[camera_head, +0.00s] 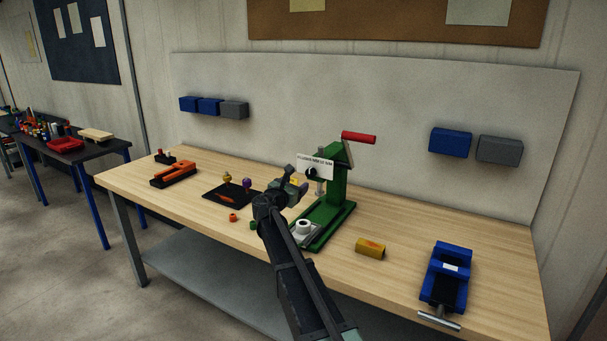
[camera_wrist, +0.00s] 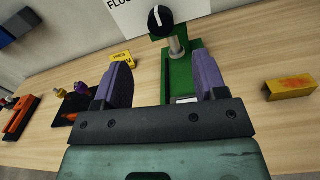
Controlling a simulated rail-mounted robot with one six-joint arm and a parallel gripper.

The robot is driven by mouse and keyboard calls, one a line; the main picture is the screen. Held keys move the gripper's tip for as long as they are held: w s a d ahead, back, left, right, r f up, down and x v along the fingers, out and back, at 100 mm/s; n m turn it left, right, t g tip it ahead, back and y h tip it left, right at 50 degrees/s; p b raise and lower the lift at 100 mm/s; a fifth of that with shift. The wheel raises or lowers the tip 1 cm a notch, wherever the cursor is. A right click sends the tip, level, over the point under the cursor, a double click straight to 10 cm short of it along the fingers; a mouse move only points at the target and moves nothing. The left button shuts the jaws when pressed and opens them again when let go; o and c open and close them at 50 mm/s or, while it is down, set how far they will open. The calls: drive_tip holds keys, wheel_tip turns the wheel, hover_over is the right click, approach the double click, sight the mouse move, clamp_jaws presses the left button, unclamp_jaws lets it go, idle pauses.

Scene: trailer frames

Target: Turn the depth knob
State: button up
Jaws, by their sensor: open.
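The depth knob (camera_wrist: 160,21) is a black round knob with a white pointer line, at the top of the wrist view. It also shows in the head view (camera_head: 311,172), in front of a white lettered sign (camera_head: 315,166) on a green press (camera_head: 338,180) with a red handle (camera_head: 358,138). My gripper (camera_head: 301,181) is open, in front of and a little left of the press. In the wrist view its two purple fingers (camera_wrist: 160,82) stand apart with nothing between them; the knob is beyond the fingertips and not touched.
The wooden bench (camera_head: 210,225) carries a dark mat (camera_head: 220,197) with small coloured pieces, an orange tool (camera_head: 174,174), a yellow block (camera_head: 370,249) and a blue vise (camera_head: 446,275). A pale panel (camera_head: 390,100) rises behind. Bench space right of the press is mostly clear.

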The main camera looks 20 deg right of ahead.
sight(310, 174)
drive_tip(key=x, duration=1)
drive_tip(key=shift+w+d, duration=0.15)
drive_tip(key=shift+d, duration=0.05)
drive_tip(key=shift+c, duration=0.3)
drive_tip(key=c, duration=0.9)
drive_tip(key=shift+o, duration=0.2)
drive_tip(key=shift+m, duration=0.3)
drive_tip(key=m, duration=0.9)
drive_tip(key=shift+f, duration=0.1)
drive_tip(key=shift+m, duration=0.4)
